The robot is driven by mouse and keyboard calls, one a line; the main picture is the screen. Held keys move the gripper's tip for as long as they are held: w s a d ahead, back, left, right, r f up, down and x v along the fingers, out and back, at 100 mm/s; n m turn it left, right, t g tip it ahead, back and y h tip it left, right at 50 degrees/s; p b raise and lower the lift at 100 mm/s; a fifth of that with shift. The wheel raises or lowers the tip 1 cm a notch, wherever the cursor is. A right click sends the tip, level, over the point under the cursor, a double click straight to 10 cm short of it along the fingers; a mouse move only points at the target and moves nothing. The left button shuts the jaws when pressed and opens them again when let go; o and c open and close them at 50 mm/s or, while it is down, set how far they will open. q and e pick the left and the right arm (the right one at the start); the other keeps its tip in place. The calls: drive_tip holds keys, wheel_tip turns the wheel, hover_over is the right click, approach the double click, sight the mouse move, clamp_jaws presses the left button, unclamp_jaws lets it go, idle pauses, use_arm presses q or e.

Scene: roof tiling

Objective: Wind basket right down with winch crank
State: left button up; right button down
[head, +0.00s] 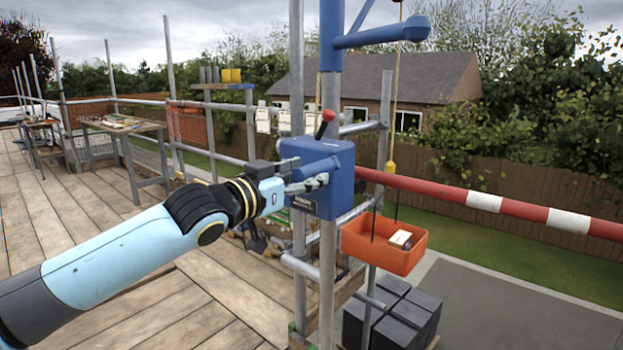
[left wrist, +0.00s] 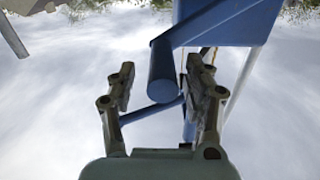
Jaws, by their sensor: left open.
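The blue winch box (head: 318,172) is fixed to an upright scaffold pole. A crank with a red knob (head: 327,115) points up at its top. The orange basket (head: 383,246) hangs on the right from a yellow rope (head: 394,90), above the ground, with a small pale block (head: 401,239) in it. My left gripper (head: 308,184) is at the winch box's near face, below the red knob. In the left wrist view the open fingers (left wrist: 162,85) stand either side of a blue rounded part; I cannot tell whether they touch it. My right gripper is out of view.
A red and white barrier pole (head: 485,201) runs right from the winch. Dark grey blocks (head: 405,318) stand on the ground below the basket. Scaffold poles stand close around the winch. The plank deck (head: 215,300) lies left, with a workbench (head: 120,125) farther back.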

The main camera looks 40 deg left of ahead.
use_arm(q)
drive_tip(key=shift+w+d+b, duration=0.1)
drive_tip(key=shift+w+b, duration=0.2)
drive_tip(key=shift+w, duration=0.85)
drive_tip(key=shift+f, duration=0.1)
clamp_jaws()
